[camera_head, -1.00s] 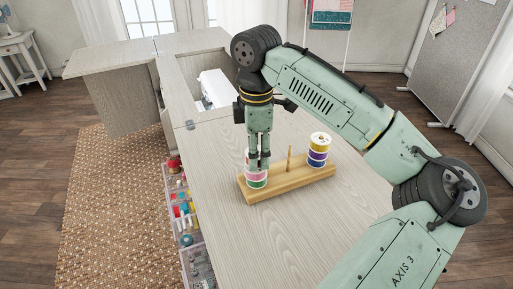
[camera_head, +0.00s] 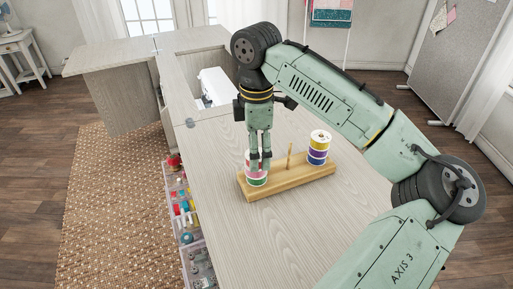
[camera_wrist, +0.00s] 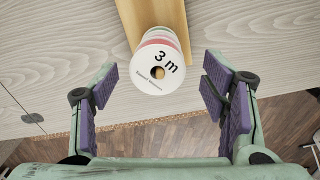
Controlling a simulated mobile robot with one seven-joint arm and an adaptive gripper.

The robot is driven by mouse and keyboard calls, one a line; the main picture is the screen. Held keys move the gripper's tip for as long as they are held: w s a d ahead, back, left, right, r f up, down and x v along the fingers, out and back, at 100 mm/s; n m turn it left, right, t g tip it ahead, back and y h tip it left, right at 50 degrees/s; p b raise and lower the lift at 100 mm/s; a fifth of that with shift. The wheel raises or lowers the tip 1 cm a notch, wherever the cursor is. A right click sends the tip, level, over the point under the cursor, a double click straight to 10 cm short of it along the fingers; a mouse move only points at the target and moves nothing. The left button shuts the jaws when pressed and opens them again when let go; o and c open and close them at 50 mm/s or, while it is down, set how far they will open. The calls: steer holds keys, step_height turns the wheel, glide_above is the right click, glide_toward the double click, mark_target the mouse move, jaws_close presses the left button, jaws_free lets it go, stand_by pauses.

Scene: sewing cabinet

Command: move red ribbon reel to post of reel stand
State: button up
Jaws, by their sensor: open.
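The wooden reel stand (camera_head: 290,180) lies on the cabinet top, with a stack of reels at each end and a bare middle post (camera_head: 290,157). The left stack has a pinkish-red reel (camera_head: 257,172) above a green one (camera_head: 258,181); my gripper partly hides it. In the wrist view the stack's top flange (camera_wrist: 170,84) is white, marked "3 m", with red and green edges below. The stand (camera_wrist: 150,14) runs away behind it. My gripper (camera_head: 260,163) points down at this stack. In the wrist view its open fingers (camera_wrist: 160,88) stand apart on either side of the reel, with gaps.
A white machine (camera_head: 215,86) sits in the cabinet opening behind my gripper. Drawers of spools (camera_head: 186,215) stand open along the left edge. The cabinet top (camera_head: 260,235) in front of the stand is clear.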

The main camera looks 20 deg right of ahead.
step_height(320, 180, up, 12)
stand_by(0.4)
steer(key=shift+f, duration=0.1)
